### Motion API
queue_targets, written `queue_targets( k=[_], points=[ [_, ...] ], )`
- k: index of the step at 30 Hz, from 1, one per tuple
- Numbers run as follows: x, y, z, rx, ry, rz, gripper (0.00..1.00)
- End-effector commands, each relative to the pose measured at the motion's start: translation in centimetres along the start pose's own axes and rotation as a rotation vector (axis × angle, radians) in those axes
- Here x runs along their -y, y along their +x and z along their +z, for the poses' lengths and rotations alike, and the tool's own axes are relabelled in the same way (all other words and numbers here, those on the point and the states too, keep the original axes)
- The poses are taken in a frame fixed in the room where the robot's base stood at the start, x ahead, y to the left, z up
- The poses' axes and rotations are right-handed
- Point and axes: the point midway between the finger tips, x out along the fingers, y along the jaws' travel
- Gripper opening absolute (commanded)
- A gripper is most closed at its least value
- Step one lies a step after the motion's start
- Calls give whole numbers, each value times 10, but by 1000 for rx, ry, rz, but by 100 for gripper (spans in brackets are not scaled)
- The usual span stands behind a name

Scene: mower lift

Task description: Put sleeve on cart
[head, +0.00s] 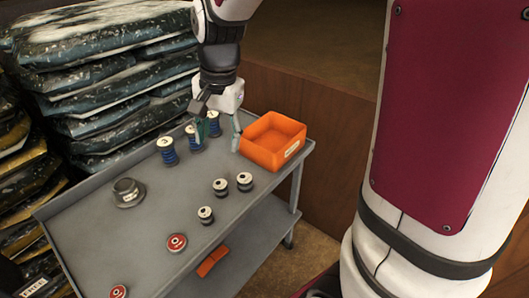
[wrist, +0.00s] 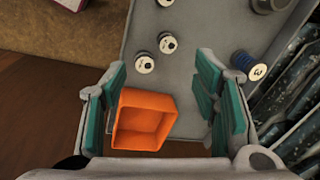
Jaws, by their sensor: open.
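The cart (head: 150,225) is a grey two-shelf trolley. No part is clearly marked as the sleeve, so I cannot tell which one it is. Candidates on the top shelf are a grey flanged round part (head: 129,192), blue ribbed cylinders with white tops (head: 167,151), and small black cylinders with white tops (head: 244,181). My gripper (head: 221,129) is open and empty above the cart's back edge, between the blue cylinders and an orange bin. In the wrist view its teal-padded fingers (wrist: 163,92) are spread, with the orange bin (wrist: 128,98) below between them.
The orange bin (head: 290,152) stands at the cart's back right corner. Two red discs (head: 176,242) lie toward the front. An orange item (head: 213,261) is on the lower shelf. Stacked bags (head: 115,75) stand close behind and left. The top's centre is fairly clear.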

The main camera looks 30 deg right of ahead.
Motion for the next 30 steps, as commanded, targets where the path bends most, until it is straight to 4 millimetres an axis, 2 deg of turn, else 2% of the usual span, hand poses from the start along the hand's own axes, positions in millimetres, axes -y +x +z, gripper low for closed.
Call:
queue_targets(
  k=[1, 6, 12, 18, 21, 30],
  points=[
    [-9, -18, 8, -15, -67, -26, 55],
    [-43, -62, 37, -72, -322, -79, 55],
    [-89, -95, 71, -170, -618, -105, 55],
    [-125, -107, 96, -263, -846, -93, 55],
    [-135, -108, 102, -289, -910, -83, 55],
    [-140, -108, 105, -303, -949, -75, 55]
  ],
)
